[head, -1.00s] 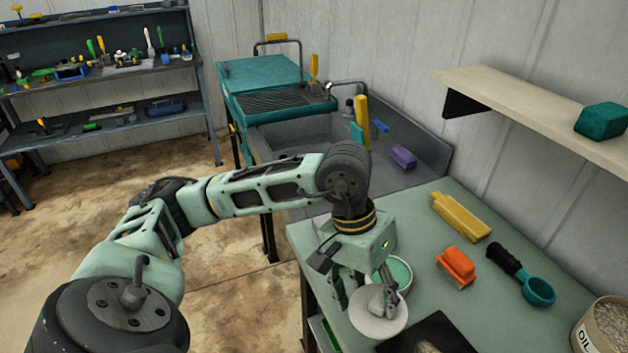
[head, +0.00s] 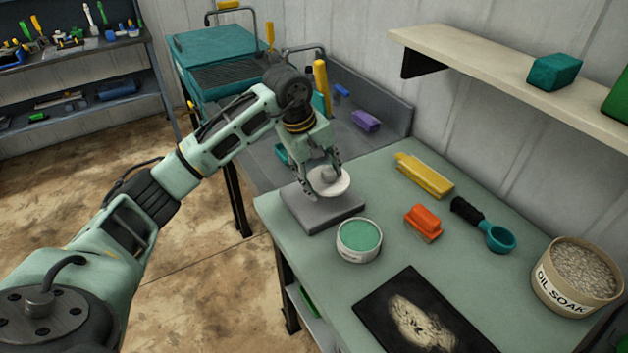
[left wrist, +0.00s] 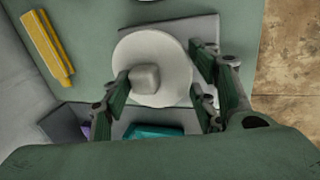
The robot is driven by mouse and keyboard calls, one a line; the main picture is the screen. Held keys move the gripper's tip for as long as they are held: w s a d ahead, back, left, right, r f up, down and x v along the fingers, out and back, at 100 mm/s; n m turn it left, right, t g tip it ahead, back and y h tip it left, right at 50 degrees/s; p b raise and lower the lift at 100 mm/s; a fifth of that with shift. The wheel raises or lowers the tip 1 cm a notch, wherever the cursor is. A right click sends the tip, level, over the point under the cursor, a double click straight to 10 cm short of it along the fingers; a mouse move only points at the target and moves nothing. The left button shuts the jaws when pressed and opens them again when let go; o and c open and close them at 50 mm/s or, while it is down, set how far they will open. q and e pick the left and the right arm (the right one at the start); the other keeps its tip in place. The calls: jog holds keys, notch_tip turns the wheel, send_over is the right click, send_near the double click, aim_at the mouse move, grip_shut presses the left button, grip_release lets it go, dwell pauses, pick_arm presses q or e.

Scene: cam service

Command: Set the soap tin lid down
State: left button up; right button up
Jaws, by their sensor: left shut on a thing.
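The soap tin lid (head: 337,188) is a pale round disc with a knob. My left gripper (head: 322,178) is shut on it and holds it over the grey square pad (head: 318,212) at the bench's far left corner. Whether the lid touches the pad is hard to tell. In the left wrist view the lid (left wrist: 178,62) lies between the fingers (left wrist: 158,82), with its knob beside the left finger and the pad (left wrist: 195,27) behind it. The open soap tin (head: 359,247), with green soap inside, stands just in front of the pad. My right gripper is not in view.

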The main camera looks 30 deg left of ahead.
aim_at(315, 174)
pick_arm(q)
jog(key=shift+w+a+f+p, duration=0.2)
jog(key=shift+w+a+f, duration=0.25)
jog(key=shift+a, duration=0.2)
jog(key=shift+w+a+f+p, duration=0.15)
jog(key=shift+w+a+f, duration=0.15)
jog(key=shift+a+f, duration=0.25)
notch_tip(315, 174, down, 3)
jog(key=shift+p, duration=0.8)
jog(key=shift+c, duration=0.2)
jog(key=shift+a+f, duration=0.1)
jog(key=shift+f, duration=0.4)
jog(key=shift+s+f+b, duration=0.1)
jog(key=shift+f+b, duration=0.45)
jog(key=shift+b, duration=0.2)
jog(key=o, duration=1)
jog(key=shift+c, duration=0.2)
jog(key=o, duration=0.3)
jog(key=shift+f, duration=0.2)
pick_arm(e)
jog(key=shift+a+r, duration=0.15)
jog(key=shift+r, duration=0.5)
pick_arm(q)
jog(key=shift+r, duration=0.2)
